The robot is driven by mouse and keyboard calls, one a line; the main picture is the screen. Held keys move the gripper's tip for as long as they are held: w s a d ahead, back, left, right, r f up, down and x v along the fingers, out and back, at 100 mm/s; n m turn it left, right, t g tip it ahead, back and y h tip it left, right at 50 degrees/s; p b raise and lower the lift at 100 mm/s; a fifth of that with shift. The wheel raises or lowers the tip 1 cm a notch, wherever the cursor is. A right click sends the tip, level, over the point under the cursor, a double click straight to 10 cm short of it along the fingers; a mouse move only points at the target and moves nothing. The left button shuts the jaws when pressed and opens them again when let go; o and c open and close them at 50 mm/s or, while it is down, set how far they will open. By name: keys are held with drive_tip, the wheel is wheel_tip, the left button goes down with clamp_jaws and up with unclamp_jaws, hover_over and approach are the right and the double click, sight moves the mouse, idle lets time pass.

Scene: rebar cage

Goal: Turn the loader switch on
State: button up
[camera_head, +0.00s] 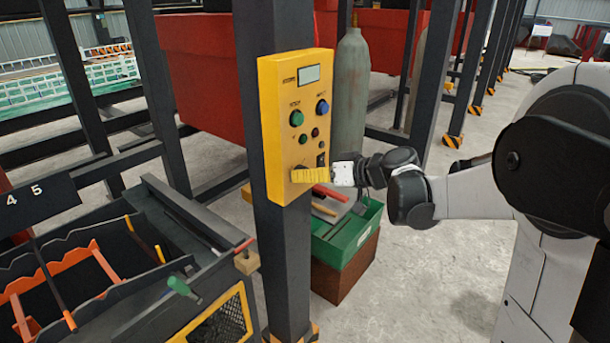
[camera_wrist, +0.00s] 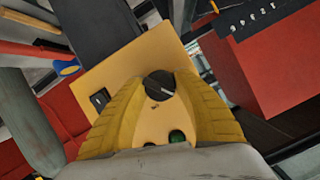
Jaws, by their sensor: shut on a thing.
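A yellow control panel (camera_head: 282,130) is mounted on a dark upright post. It has a small display, green and blue buttons, small red and dark buttons, and a black rocker (camera_head: 320,160). My gripper (camera_head: 300,175) reaches in from the right to the panel's lower part. In the wrist view, the panel (camera_wrist: 140,65) lies ahead, and my gripper's yellow fingers (camera_wrist: 160,92) are shut on a round black knob (camera_wrist: 156,83) from both sides. The knob bears a short pale line, slanted in this view. The rocker (camera_wrist: 99,99) is left of the fingers. Fingers largely hide the knob in the head view.
A green box (camera_head: 345,240) with tools stands on a brown crate behind the post. A grey gas cylinder (camera_head: 352,95) is behind the panel. A dark workbench with trays is at lower left. Bare concrete floor (camera_head: 425,285) lies at right.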

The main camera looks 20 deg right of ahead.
drive_tip(key=m+y, duration=0.2)
drive_tip(key=m, duration=0.1)
drive_tip(key=shift+g, duration=0.4)
drive_tip(key=m+y, duration=0.1)
drive_tip(key=m, duration=0.1)
drive_tip(key=shift+m+g, duration=0.3)
drive_tip(key=m+y+b, duration=0.1)
drive_tip(key=m+y, duration=0.1)
drive_tip(key=m, duration=0.1)
drive_tip(key=shift+m+y+b, duration=0.8)
drive_tip(key=shift+m, duration=1.1)
drive_tip(key=shift+r, duration=0.1)
drive_tip(key=o, duration=1.2)
drive_tip(key=shift+w, duration=0.1)
drive_tip(key=shift+c, duration=0.2)
